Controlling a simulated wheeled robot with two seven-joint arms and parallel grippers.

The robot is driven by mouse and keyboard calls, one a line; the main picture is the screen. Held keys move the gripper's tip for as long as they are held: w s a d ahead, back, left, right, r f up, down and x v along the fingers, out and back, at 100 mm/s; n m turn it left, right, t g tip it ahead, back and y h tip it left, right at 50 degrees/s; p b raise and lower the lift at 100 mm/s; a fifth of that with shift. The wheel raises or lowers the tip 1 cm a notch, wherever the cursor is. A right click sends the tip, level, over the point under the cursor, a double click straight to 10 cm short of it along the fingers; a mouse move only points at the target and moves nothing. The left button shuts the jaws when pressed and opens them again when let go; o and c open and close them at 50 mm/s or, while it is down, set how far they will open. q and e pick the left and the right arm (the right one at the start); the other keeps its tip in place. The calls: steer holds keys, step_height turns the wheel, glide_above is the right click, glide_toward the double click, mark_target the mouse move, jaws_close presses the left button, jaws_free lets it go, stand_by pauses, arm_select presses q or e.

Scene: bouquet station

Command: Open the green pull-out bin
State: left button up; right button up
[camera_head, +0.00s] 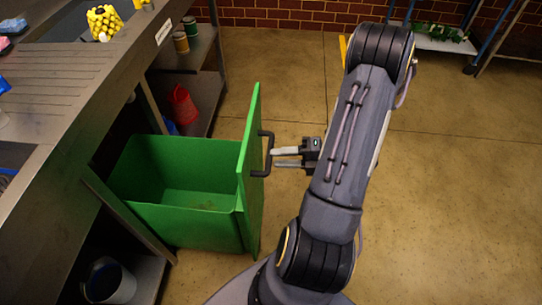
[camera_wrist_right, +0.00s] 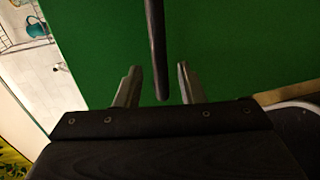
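The green pull-out bin (camera_head: 190,225) stands well out from under the metal counter, its empty inside showing from above. Its tall green front panel (camera_head: 249,200) is upright and carries a dark bar handle (camera_head: 270,150) on its outer face. My right gripper (camera_head: 276,157) is at this handle, coming from the right. In the right wrist view the two fingers (camera_wrist_right: 158,88) are apart, with the handle bar (camera_wrist_right: 157,45) between them and a gap on each side. The green panel (camera_wrist_right: 235,50) fills the background there. My left gripper is not in view.
The counter (camera_head: 60,80) runs along the left, with yellow flowers (camera_head: 103,22) on top. Cans (camera_head: 181,42) and a red item (camera_head: 183,105) stand on shelves beside the bin. A pale bucket (camera_head: 110,281) is below. The floor (camera_head: 450,190) at right is clear.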

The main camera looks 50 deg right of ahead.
steer(key=v, duration=0.3)
steer(key=shift+s+d, duration=0.2)
steer(key=shift+s, duration=0.1)
stand_by(0.4)
